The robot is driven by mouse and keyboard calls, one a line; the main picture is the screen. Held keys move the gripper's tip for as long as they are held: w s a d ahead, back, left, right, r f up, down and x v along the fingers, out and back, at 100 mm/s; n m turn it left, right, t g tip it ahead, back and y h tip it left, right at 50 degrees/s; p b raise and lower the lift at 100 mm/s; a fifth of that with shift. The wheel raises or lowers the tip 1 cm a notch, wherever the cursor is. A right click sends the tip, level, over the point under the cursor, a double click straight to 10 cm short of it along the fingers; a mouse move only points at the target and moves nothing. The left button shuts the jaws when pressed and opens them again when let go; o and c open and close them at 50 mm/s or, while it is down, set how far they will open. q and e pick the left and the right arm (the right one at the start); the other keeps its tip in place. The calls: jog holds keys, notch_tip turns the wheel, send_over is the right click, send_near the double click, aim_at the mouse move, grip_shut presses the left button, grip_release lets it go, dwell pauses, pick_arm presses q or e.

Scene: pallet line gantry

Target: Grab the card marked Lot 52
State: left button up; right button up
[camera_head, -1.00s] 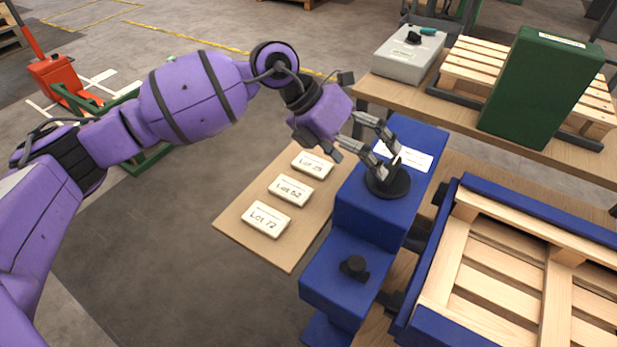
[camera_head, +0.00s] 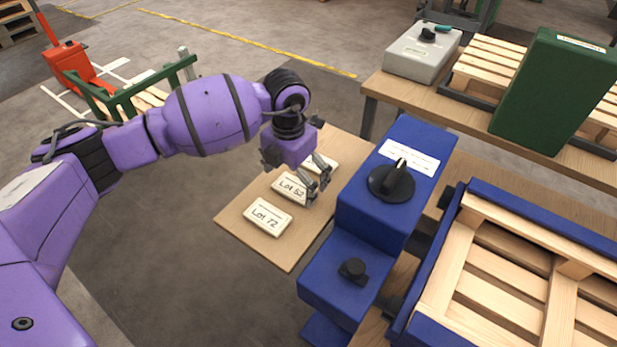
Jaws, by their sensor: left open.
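The card marked Lot 52 (camera_head: 290,187) is a thick white block with black lettering. It lies on a small wooden board (camera_head: 241,221), in the middle of a row of three cards. My left gripper (camera_head: 318,191) is open, with its fingers pointing down at the right end of the Lot 52 card. I cannot tell whether the fingers touch it. The card marked Lot 72 (camera_head: 267,217) lies in front. A third card (camera_head: 322,162) lies behind, its label mostly hidden by my gripper. My right gripper is not in view.
A blue housing (camera_head: 372,215) with a black rotary knob (camera_head: 391,182) stands close to the right of the board. A lower black knob (camera_head: 353,270) sits on its step. A blue-framed pallet (camera_head: 520,270) is at right. A grey box (camera_head: 422,52) and green case (camera_head: 553,92) stand behind.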

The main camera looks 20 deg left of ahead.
pick_arm(q)
jog(key=shift+f, duration=0.55)
jog(key=c, duration=1.2)
jog(key=shift+r, duration=0.1)
